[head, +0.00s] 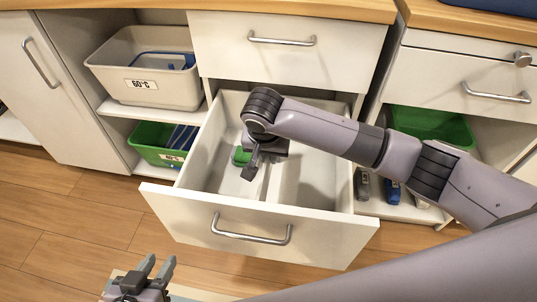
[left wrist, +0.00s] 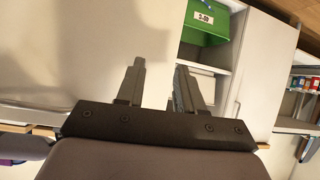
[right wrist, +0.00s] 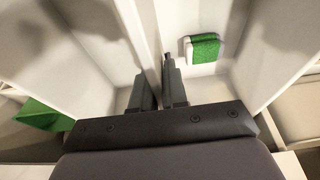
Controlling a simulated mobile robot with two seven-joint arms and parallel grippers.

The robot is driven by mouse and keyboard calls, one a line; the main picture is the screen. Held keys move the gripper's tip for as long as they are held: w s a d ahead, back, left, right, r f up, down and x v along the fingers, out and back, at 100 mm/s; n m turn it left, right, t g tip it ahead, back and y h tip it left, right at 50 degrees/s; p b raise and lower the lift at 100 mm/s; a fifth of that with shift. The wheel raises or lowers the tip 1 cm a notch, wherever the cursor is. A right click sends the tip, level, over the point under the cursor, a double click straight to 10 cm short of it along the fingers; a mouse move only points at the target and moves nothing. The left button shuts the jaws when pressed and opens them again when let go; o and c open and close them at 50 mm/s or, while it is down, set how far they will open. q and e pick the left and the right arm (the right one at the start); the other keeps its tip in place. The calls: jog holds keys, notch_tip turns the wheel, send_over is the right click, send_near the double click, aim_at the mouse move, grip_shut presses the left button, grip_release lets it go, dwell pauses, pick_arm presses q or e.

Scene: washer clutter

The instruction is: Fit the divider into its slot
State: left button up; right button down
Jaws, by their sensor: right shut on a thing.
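The open drawer (head: 310,222) stands pulled out in the middle of the head view. The divider (head: 265,183) is a thin pale panel inside it, running toward the drawer front. My right gripper (head: 252,168) is inside the drawer and shut on the divider. In the right wrist view the divider (right wrist: 146,40) passes between the two fingers of my right gripper (right wrist: 157,92). The slot is not discernible, and the arm and gripper hide part of the divider. My left gripper (head: 146,274) is open and empty in front of the drawer; its spread fingers show in the left wrist view (left wrist: 155,88).
A green-and-white sponge-like item (right wrist: 203,48) lies in the drawer beside the divider. A grey bin (head: 125,92) and a green bin (head: 150,142) stand on shelves at left. Another green bin (head: 435,124) and several bottles (head: 392,190) are at right. The floor at left is clear.

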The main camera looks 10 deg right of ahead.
aim_at(269, 173)
jog(key=shift+f+b, duration=0.75)
jog(key=shift+f, duration=0.5)
jog(key=shift+f+b, duration=0.6)
jog(key=shift+f, duration=1.75)
pick_arm(q)
jog(key=d, duration=0.1)
jog(key=w+d+r+h, duration=0.1)
jog(key=shift+d+t+b, duration=0.3)
jog(key=shift+d, duration=0.05)
pick_arm(e)
jog(key=shift+f, duration=0.1)
pick_arm(q)
jog(key=shift+w+r, duration=0.1)
pick_arm(e)
jog(key=c, duration=1.1)
grip_release()
